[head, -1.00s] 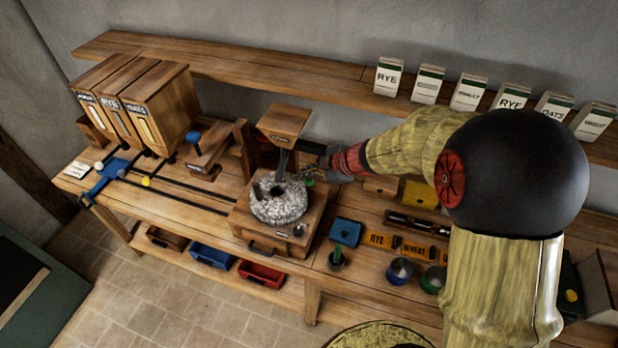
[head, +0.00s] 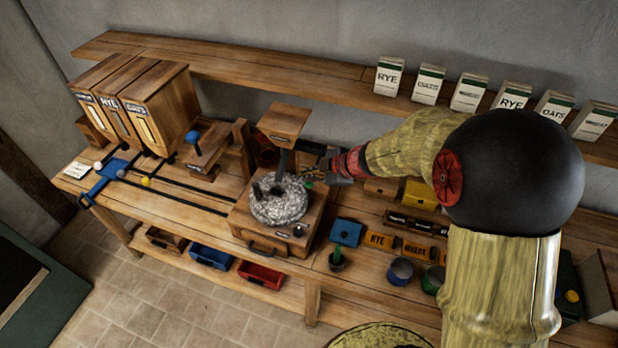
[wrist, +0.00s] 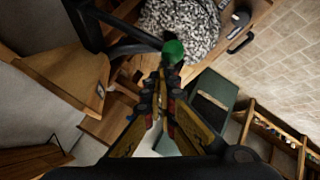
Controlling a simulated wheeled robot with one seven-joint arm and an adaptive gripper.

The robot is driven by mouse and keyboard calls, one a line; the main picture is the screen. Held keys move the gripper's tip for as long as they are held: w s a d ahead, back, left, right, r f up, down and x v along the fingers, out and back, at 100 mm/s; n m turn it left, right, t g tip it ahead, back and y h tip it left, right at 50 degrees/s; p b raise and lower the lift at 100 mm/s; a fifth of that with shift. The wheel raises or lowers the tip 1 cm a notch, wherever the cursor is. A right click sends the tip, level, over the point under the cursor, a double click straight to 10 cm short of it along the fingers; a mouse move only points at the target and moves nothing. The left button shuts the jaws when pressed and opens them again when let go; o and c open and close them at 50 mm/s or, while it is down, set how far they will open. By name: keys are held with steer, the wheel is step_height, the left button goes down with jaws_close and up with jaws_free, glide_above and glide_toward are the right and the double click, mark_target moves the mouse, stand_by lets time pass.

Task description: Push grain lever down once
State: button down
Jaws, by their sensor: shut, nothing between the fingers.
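A green knob (wrist: 173,50) is directly in front of my gripper (wrist: 164,72) in the wrist view, beside the grey speckled millstone (wrist: 180,25). The knob is small beside the millstone (head: 280,203) in the head view, and I cannot read a label for it. My gripper (head: 312,176) is shut and empty, close to the knob; I cannot tell whether they touch. A dark chute (head: 283,160) runs down from the wooden hopper (head: 284,122) above the stone. A second lever with a blue ball (head: 193,137) stands on a wooden block at left.
Wooden grain bins (head: 155,100) stand at the bench's back left. A blue slider (head: 112,172) sits on dark rails (head: 185,194). A blue box (head: 346,232) and cups (head: 401,270) are right of the mill. Labelled packets (head: 430,84) stand on the shelf.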

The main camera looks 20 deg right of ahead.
mark_target(306, 182)
steer(key=shift+f+b, duration=0.8)
steer(key=shift+f, duration=0.8)
stand_by(1.3)
steer(key=shift+r, duration=0.1)
stand_by(0.5)
steer(key=shift+r+p, duration=2.75)
steer(key=shift+p, duration=0.4)
step_height(306, 182, up, 5)
steer(key=p, duration=0.5)
steer(key=shift+p, duration=0.3)
